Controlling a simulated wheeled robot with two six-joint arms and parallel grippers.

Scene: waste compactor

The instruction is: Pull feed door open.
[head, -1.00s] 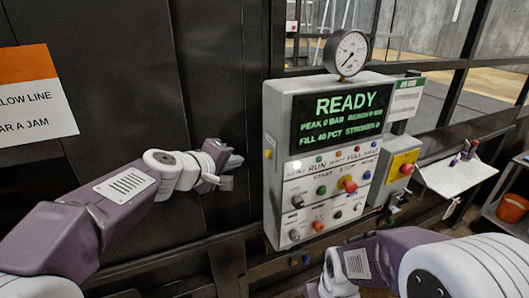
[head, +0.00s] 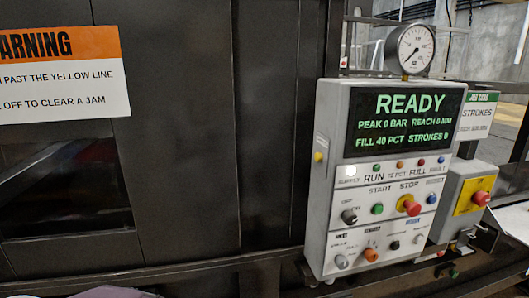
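A dark metal front (head: 185,130) fills the left and middle of the head view. It has vertical seams and frame posts; I cannot tell for certain which panel is the feed door, and no handle is clear. A dark rectangular opening or window (head: 65,190) with blurred shapes inside shows at lower left. Neither gripper is in view.
A warning sign (head: 62,75) is on the front, upper left. A grey control box (head: 335,200) with a READY screen (head: 405,120), knobs and buttons juts out right of centre, with a gauge (head: 411,50) on top. A smaller box with a red button (head: 481,198) sits right of it.

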